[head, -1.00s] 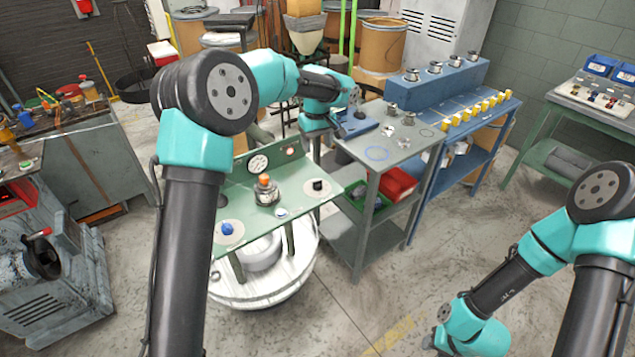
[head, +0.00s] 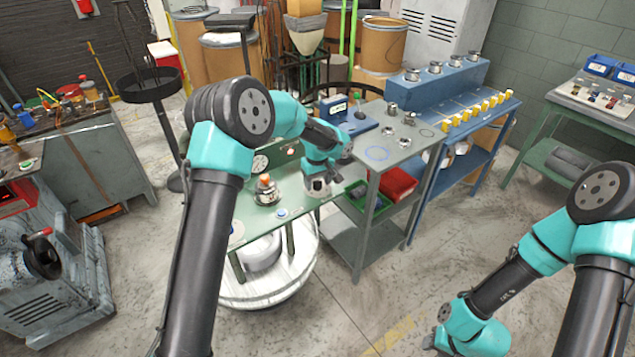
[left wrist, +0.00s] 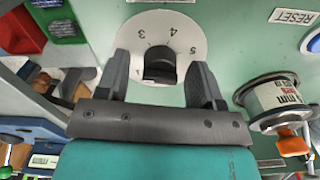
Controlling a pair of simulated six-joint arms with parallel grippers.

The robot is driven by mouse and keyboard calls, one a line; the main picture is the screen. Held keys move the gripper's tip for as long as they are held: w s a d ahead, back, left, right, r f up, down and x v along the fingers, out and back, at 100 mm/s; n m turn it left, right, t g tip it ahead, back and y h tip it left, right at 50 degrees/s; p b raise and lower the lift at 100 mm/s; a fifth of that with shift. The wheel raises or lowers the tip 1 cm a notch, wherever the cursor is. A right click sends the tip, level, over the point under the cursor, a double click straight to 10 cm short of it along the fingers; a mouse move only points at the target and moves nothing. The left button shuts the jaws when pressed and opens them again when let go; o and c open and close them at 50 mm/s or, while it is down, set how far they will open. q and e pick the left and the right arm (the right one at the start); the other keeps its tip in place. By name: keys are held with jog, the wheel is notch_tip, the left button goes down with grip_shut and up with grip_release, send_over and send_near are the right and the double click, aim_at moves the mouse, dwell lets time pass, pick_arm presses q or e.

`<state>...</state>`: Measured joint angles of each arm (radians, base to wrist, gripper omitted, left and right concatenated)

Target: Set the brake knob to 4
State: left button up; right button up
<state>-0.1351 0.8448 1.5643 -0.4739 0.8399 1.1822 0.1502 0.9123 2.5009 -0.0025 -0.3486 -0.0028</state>
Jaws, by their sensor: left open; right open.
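The brake knob (left wrist: 160,66) is black and sits on a round white dial plate (left wrist: 150,28) with numbers; 3, 4 and 5 are readable. My left gripper (left wrist: 159,72) is open, with one finger on each side of the knob in the left wrist view. I cannot tell whether the fingers touch it. In the head view my left gripper (head: 318,187) is over the right part of the green panel (head: 292,190) and hides the knob. My right arm is at lower right, its gripper out of frame.
A spool with an orange top (head: 267,190) stands left of my left gripper; it also shows in the left wrist view (left wrist: 277,100). A RESET label (left wrist: 294,16) is near it. A grey table (head: 345,240) with red and green bins adjoins the panel on the right.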

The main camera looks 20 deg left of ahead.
pick_arm(q)
jog(key=shift+f, duration=0.2)
jog(key=c, duration=0.9)
